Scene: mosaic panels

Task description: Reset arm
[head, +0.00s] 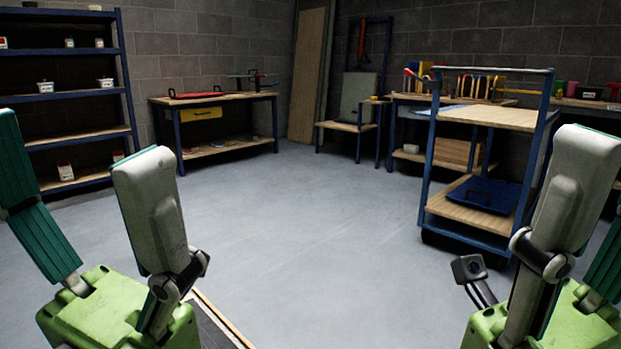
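My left arm is folded upright at the left, with teal and grey links above a bright green block. My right arm stands in a similar folded pose at the right edge. I make out no gripper fingers on either arm, so neither gripper shows. A small black part on a stalk rises beside my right arm; what it is cannot be told. The task names no other object.
A blue trolley (487,114) with wooden shelves stands close at the right, a blue tray (482,195) on its lower shelf. A blue shelf rack (86,89) is at left; a workbench (226,98) stands behind. The grey floor (320,235) between is clear.

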